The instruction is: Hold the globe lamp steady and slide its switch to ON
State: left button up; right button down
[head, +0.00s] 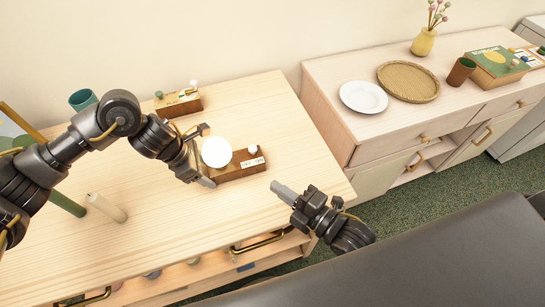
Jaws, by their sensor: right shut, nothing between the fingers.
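The globe lamp has a round white globe (216,152) on a brown wooden base (236,171) on the pale wooden table. A small white knob (253,149) stands at the right of the base, above a white label reading OFF and ON. The knob's exact slot position is too small to tell. My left gripper (205,156) has its fingers on the far and near sides of the lamp's left end. Whether both touch it is unclear. My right gripper (278,189) is shut and empty, right of the lamp and apart from it, near the table's front edge.
Another wooden box with small knobs (178,103) stands behind on the table (130,250). A teal cup (83,99) and a pale cylinder (106,208) stand at left. A cabinet at right holds a white plate (363,97) and woven tray (409,81). A dark padded surface (440,255) fills the lower right.

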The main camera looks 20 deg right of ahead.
pick_arm(q)
jog(key=o, duration=0.5)
